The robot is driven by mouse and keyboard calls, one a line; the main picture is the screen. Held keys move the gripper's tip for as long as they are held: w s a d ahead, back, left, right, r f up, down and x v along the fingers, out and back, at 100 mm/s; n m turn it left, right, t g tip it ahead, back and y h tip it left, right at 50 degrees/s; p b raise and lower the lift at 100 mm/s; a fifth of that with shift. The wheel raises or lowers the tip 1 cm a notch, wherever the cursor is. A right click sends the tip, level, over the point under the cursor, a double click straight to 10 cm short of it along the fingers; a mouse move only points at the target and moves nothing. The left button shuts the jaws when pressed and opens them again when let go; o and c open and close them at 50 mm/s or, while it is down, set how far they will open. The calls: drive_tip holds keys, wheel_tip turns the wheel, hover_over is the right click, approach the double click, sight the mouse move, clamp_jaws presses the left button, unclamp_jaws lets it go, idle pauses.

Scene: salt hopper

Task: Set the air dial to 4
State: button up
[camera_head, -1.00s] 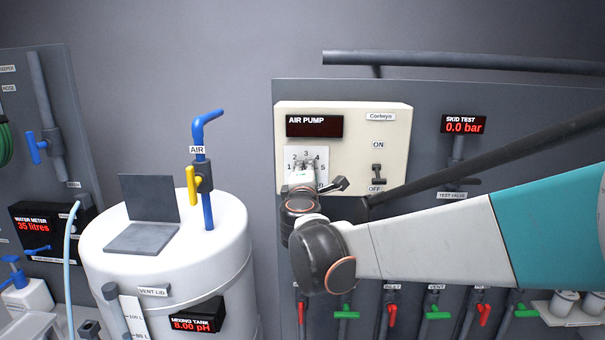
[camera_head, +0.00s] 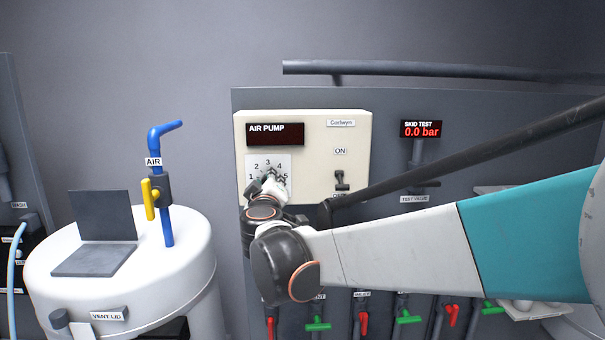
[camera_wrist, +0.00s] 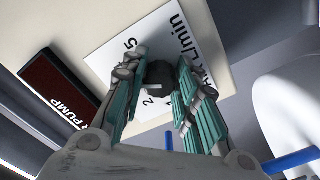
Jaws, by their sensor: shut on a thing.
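The air dial is a dark knob (camera_wrist: 160,74) on a white numbered plate (camera_head: 254,164) on the cream AIR PUMP box (camera_head: 310,125). In the wrist view, my gripper (camera_wrist: 158,88) has its teal-padded fingers on both sides of the knob, shut on it. A pale mark shows on the knob, but the number it points to cannot be told. In the head view, my gripper (camera_head: 269,185) covers the knob and the lower plate; the numbers 1 to 5 show above it.
The box's display (camera_head: 276,134) is dark, and an ON/OFF switch (camera_head: 341,183) sits right of the dial. A white tank (camera_head: 120,270) with a blue AIR pipe (camera_head: 167,215) stands at left. Red and green valve handles (camera_head: 405,320) line the panel below my arm.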

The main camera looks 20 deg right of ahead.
drive_tip(key=shift+s+d+f+m, duration=0.1)
drive_tip(key=shift+s+m, duration=0.1)
drive_tip(key=shift+m, duration=0.9)
drive_tip(key=o, duration=0.9)
drive_tip(key=shift+o, duration=0.8)
drive_tip(key=shift+s+a, duration=0.15)
drive_tip(key=shift+a, duration=0.05)
drive_tip(key=v, duration=1.1)
drive_tip(key=shift+s, duration=0.35)
